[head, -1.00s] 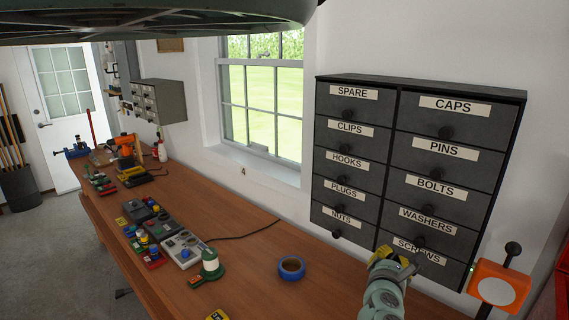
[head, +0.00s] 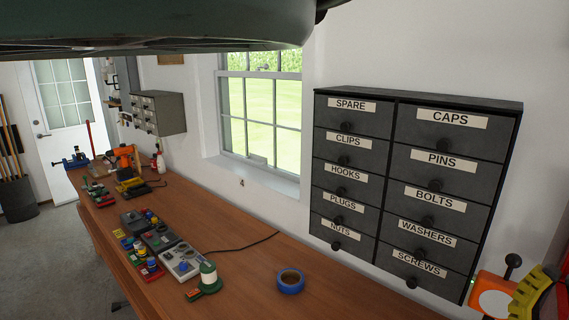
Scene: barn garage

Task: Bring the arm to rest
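The rest of my arm is out of view. Whether the fingers are open or shut does not show, and nothing held can be seen.
A dark cabinet of labelled drawers (head: 414,180) hangs on the wall, all drawers shut. The wooden bench (head: 240,260) carries blue tape (head: 290,281), a green-and-white spool (head: 207,278) and several switch boxes (head: 160,238). A large dark green object (head: 150,25) hangs overhead.

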